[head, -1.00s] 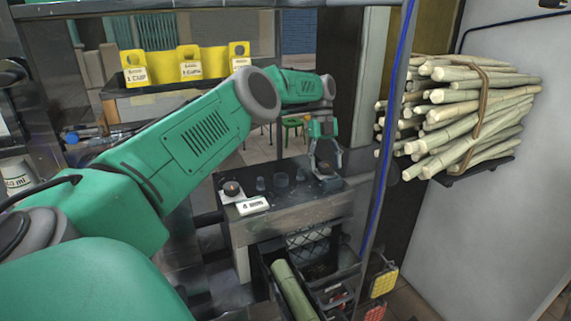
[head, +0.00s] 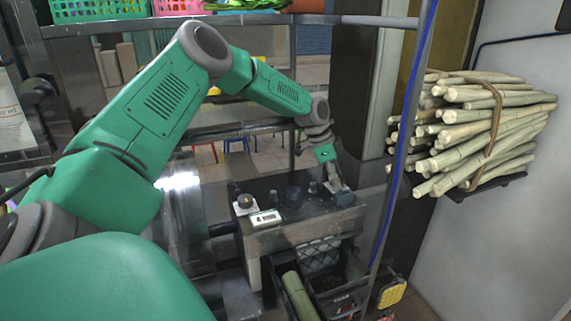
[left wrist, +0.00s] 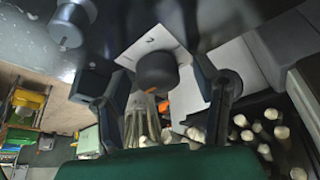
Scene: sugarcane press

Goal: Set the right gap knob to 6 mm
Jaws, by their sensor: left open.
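The right gap knob (left wrist: 157,72) is a dark round knob on a white dial plate (left wrist: 152,42) with a "2" visible on it. In the left wrist view it sits between the two spread fingers of my left gripper (left wrist: 150,84), which is open. I cannot tell whether either finger touches the knob. In the head view my left gripper (head: 338,188) is low at the right end of the press top (head: 290,233) and hides most of that knob. A similar dark knob (head: 245,201) stands on a white plate at the left end. My right gripper is not in view.
A small white display (head: 265,218) sits near the left knob, with dark cylinders (head: 293,195) behind it. A bundle of cane (head: 470,130) rests on a rack at the right. A blue cable (head: 405,140) on a post runs between. Crates stand below the press.

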